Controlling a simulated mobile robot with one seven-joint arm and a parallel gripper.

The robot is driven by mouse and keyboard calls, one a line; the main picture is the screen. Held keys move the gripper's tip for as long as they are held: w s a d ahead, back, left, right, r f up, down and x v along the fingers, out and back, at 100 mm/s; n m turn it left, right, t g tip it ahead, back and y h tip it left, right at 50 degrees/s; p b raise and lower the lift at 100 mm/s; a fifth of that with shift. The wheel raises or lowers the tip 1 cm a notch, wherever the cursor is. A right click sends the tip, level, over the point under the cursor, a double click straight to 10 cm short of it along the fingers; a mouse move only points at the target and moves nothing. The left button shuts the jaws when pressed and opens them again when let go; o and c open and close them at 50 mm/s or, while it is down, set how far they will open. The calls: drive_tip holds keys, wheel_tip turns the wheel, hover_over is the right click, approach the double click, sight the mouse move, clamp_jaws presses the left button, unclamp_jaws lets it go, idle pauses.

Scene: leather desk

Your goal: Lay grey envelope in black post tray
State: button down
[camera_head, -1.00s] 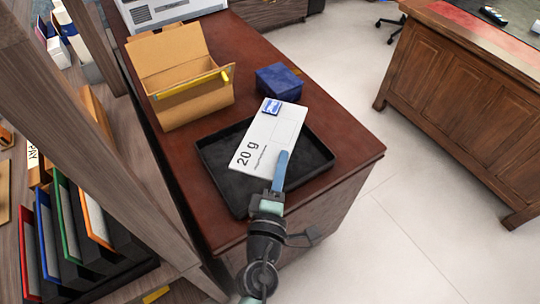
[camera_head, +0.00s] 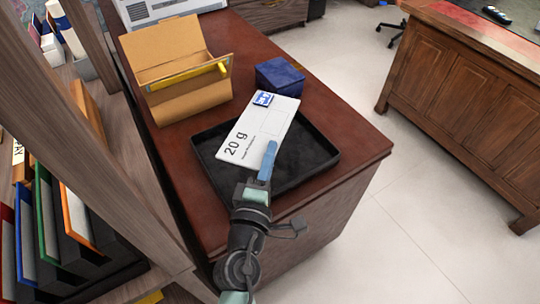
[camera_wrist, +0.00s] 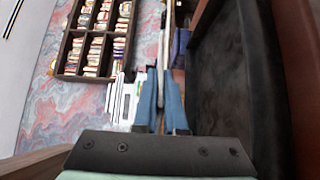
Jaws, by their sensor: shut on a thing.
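The pale grey envelope (camera_head: 262,128), marked "20 g" with a blue stamp, is in my gripper (camera_head: 269,153) in the head view. The blue fingers are shut on its near right edge. It appears above the black post tray (camera_head: 313,163), covering the tray's back left part; the height of the gap is hard to tell. In the wrist view the fingers (camera_wrist: 160,108) pinch the envelope (camera_wrist: 160,65), seen nearly edge-on. The tray (camera_wrist: 235,75) fills the right side there. The tray's visible floor is empty.
An open cardboard box (camera_head: 190,92) with a yellow item (camera_head: 221,69) on its edge stands behind the tray. A dark blue box (camera_head: 279,77) sits behind right. A wooden shelf with folders (camera_head: 75,220) rises at left. Bare desk (camera_head: 352,150) lies right of the tray.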

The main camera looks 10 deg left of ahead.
wheel_tip(320, 180, down, 2)
drive_tip(key=shift+f+b, duration=0.1)
drive_tip(key=shift+b, duration=0.55)
drive_tip(key=c, duration=0.9)
unclamp_jaws()
drive_tip(key=s+b, duration=0.3)
drive_tip(key=s, duration=1)
